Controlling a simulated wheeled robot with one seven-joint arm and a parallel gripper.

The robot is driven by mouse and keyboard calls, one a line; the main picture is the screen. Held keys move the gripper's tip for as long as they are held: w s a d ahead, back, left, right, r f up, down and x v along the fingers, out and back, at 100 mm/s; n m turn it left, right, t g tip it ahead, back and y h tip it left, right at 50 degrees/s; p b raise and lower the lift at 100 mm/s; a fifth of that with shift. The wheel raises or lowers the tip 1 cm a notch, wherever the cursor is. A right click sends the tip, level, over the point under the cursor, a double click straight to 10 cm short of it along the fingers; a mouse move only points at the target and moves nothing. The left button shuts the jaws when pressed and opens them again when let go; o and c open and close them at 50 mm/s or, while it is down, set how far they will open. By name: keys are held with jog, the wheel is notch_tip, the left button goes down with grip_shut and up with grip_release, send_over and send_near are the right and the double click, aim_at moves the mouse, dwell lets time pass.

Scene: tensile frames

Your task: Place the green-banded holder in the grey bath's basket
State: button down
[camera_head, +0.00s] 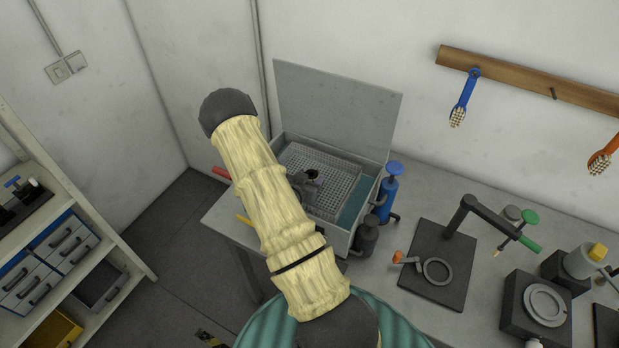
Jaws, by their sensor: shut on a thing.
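The grey bath (341,235) stands on the bench with its lid raised at the back. Its wire-mesh basket (341,165) sits inside, beside a strip of teal liquid. My gripper (311,182) is over the basket, partly hidden by my arm in its cream sleeve. It is shut on a small dark piece (313,174), which looks like the holder. No green band shows on it from here. I cannot tell whether the piece touches the basket floor.
A black stand (440,280) with a ring and a green-handled lever is further right. The raised lid (335,105) bounds the back.

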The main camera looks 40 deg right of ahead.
jog(key=c, duration=0.6)
grip_release()
jog(key=shift+f, duration=0.1)
jog(key=b+v, duration=0.3)
jog(key=v, duration=0.9)
jog(key=shift+b, duration=0.4)
jog(key=shift+a, duration=0.1)
